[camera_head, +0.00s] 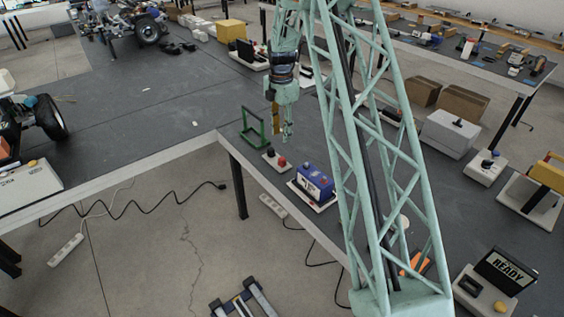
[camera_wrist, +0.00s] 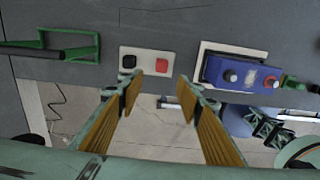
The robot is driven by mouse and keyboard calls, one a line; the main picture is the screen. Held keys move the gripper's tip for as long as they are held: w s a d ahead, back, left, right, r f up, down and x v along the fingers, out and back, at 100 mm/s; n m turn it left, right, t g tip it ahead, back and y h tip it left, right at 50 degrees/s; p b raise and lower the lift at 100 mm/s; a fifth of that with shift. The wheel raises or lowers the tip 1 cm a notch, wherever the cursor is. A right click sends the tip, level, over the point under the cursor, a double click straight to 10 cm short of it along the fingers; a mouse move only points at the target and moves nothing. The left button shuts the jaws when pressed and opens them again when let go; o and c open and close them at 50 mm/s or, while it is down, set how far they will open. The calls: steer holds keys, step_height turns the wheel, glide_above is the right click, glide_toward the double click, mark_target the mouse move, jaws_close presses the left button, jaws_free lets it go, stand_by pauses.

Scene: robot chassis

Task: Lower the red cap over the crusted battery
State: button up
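The red cap (camera_head: 282,162) sits beside a black cap (camera_head: 270,152) on a small white plate on the grey bench. In the wrist view the red cap (camera_wrist: 162,65) is on the plate's right side and the black cap (camera_wrist: 128,61) on its left. I cannot clearly make out crust. My gripper (camera_head: 281,128) is above the caps. In the wrist view my gripper (camera_wrist: 159,84) is open, with nothing between its fingers.
A green frame with a handle (camera_head: 253,127) stands left of the caps and also shows in the wrist view (camera_wrist: 80,47). The bench edge runs close in front of the caps and battery. A READY screen (camera_head: 508,270) and several boxes stand farther right.

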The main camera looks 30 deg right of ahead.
steer(key=shift+w+d+f, duration=0.1)
steer(key=shift+d+f, duration=0.1)
steer(key=shift+f, duration=0.2)
steer(key=shift+f, duration=0.1)
glide_above(282, 158)
step_height(282, 158, down, 8)
steer(key=shift+w+f, duration=0.1)
steer(key=shift+w, duration=0.05)
steer(key=shift+f, duration=0.1)
stand_by(0.4)
steer(key=shift+f, duration=0.1)
steer(key=shift+s+a+f, duration=0.1)
steer(key=shift+s+f, duration=0.05)
steer(key=shift+f, duration=0.6)
steer(key=shift+s+f, duration=0.15)
steer(key=shift+f, duration=1.6)
steer(key=shift+c, duration=0.7)
steer(key=c, duration=0.6)
